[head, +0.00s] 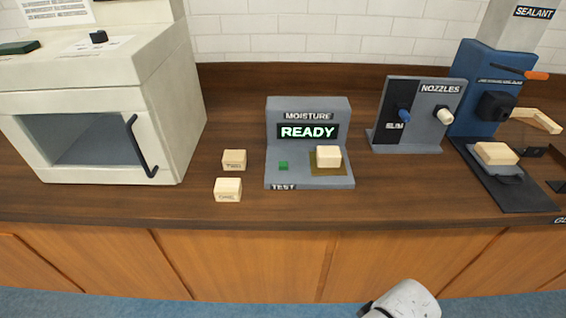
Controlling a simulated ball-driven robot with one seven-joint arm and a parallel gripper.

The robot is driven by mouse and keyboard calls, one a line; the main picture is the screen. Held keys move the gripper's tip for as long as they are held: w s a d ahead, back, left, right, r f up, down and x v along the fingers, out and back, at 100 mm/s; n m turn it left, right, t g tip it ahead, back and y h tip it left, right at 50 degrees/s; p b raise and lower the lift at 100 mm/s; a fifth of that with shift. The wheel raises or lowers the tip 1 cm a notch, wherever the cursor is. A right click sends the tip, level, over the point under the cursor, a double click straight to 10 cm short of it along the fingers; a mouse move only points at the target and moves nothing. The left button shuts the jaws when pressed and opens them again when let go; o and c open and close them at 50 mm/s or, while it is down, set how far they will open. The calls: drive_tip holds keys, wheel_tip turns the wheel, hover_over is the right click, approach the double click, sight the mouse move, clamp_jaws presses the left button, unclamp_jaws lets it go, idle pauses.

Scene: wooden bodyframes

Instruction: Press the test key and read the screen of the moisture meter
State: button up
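The moisture meter (308,112) is a grey unit standing on the wooden counter. Its screen (308,132) reads "READY" in pale green letters on black. The word "TEST" shows at the base's front edge. A pale wooden block (328,156) rests on the plate. A white rounded part at the bottom edge appears to be my arm. My gripper's fingers are not in view.
Two wooden blocks, one behind (234,158) the other (228,189), lie left of the meter. A white oven-like box (85,100) stands at left. The nozzle stand (420,112) and blue sealant station (485,90), with a block (495,153) before it, stand right.

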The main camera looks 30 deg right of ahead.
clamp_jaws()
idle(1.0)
